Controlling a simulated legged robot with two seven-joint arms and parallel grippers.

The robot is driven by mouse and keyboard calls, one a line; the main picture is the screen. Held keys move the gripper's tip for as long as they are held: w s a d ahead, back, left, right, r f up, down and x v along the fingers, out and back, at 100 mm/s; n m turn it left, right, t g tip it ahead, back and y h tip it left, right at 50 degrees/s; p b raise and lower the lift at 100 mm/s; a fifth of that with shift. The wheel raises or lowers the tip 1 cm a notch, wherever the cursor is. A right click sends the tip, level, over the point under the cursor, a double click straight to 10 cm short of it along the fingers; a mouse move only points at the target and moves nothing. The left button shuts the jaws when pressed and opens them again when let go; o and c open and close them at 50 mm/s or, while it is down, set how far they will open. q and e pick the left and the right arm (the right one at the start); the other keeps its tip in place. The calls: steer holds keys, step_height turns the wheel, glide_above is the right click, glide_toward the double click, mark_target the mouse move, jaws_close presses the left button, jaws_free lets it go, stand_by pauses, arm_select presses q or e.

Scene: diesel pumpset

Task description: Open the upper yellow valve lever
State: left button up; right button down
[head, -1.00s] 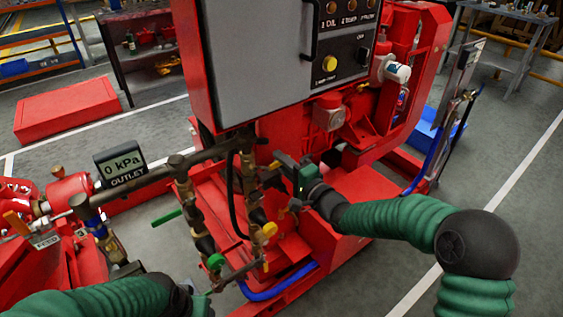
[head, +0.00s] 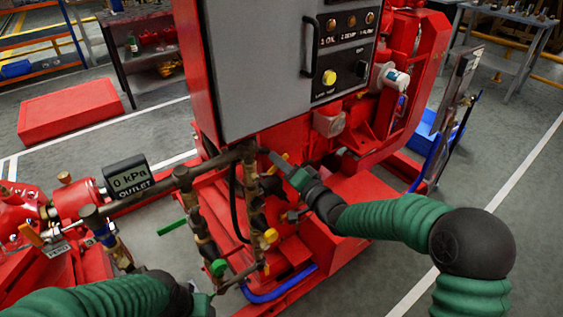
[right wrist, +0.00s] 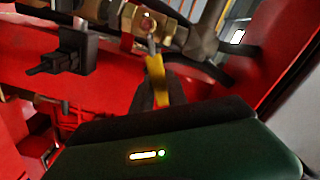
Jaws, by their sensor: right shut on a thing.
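The upper yellow valve lever (right wrist: 156,78) shows in the right wrist view, running from a brass valve body (right wrist: 150,22) down between my dark fingers. My right gripper (right wrist: 158,88) is shut on this lever. In the head view my right gripper (head: 276,160) is at the upper part of the vertical brass pipework, just below the control cabinet, and a bit of yellow shows beside it. A second yellow valve handle (head: 270,236) is lower on the same pipework, apart from the gripper. My left arm comes in at the bottom left; its fingertips cannot be made out.
The grey-fronted red control cabinet (head: 285,70) hangs close above my right gripper. A green lever (head: 172,227) and a green knob (head: 218,267) are on the pipework to the left. An outlet gauge (head: 127,178) reads 0 kPa. A blue hose (head: 270,293) runs below.

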mark_target(271, 168)
steer(key=n, duration=0.1)
steer(key=s+a+r+n, duration=0.1)
steer(key=n, duration=0.1)
steer(key=shift+a+r, duration=0.1)
steer(key=n, duration=0.1)
steer(key=a+r+n, duration=0.1)
steer(key=shift+s+a+n, duration=0.1)
steer(key=shift+s+n, duration=0.3)
steer(key=shift+s+a+r+n+b, duration=0.1)
steer(key=shift+s+a+n+b, duration=0.35)
steer(key=shift+n, duration=0.6)
steer(key=shift+s+a+r+n+b, duration=0.15)
steer(key=shift+s+a+n+b, duration=0.25)
steer(key=shift+n, duration=0.6)
steer(key=shift+s+a+r+n+b, duration=0.1)
steer(key=shift+s+a+n+b, duration=0.2)
steer(key=shift+a+n+b, duration=0.55)
steer(key=shift+d+p, duration=0.2)
steer(key=shift+p, duration=0.15)
steer(key=c, duration=1.3)
jaws_free()
steer(key=shift+c, duration=0.2)
steer(key=shift+r, duration=0.2)
steer(key=shift+r, duration=0.1)
